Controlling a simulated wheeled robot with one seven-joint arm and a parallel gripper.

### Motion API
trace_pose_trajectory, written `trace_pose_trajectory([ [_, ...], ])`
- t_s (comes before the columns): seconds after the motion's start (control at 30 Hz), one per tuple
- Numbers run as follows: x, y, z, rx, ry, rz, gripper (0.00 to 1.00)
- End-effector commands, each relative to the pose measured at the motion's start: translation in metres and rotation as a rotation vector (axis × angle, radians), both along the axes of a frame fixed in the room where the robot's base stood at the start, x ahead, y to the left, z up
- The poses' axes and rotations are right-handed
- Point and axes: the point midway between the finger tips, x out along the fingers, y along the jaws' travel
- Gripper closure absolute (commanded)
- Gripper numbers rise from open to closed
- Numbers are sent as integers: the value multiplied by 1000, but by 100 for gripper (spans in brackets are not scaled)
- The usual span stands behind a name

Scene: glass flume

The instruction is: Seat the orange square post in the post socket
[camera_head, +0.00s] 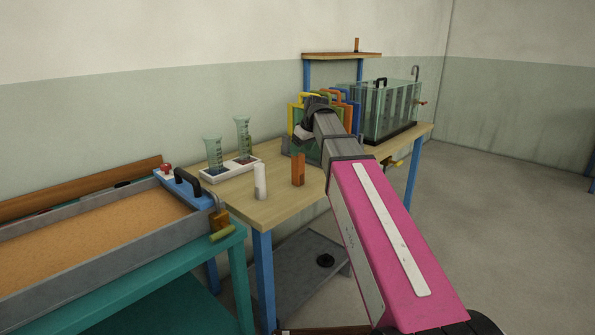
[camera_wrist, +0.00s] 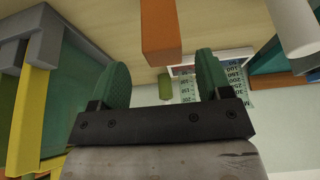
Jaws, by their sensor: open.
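The orange square post (camera_head: 298,169) stands upright on the wooden table, near its front edge. In the wrist view the post (camera_wrist: 160,32) shows at the top middle, beyond the fingertips and roughly in line with the gap between them. My gripper (camera_wrist: 160,63) is open and empty, its two green pads apart and not touching the post. In the head view my arm reaches over the table and its end is near the coloured panels, behind the post; the fingers are not clear there. I cannot make out the post socket in either view.
A white cylinder (camera_head: 260,182) stands left of the post. Behind it, a white tray (camera_head: 246,163) holds glass measuring cylinders. Coloured framed panels (camera_head: 353,112) and a glass tank (camera_head: 386,113) stand farther back. A sand-coloured flume (camera_head: 95,240) lies at the left.

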Motion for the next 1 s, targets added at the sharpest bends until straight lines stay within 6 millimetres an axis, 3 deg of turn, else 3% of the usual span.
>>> trace_pose_trajectory([
  [0.23, 4, 7, -14, -1, 1, 0, 29],
  [0.5, 13, 19, -46, -1, 1, 0, 29],
  [0.77, 14, 20, -49, 0, 0, 0, 29],
  [0.87, 14, 20, -49, 0, 0, 0, 55],
  [0.97, 14, 20, -49, 0, 0, 0, 87],
  [1.0, 14, 20, -49, 0, 0, 0, 88],
])
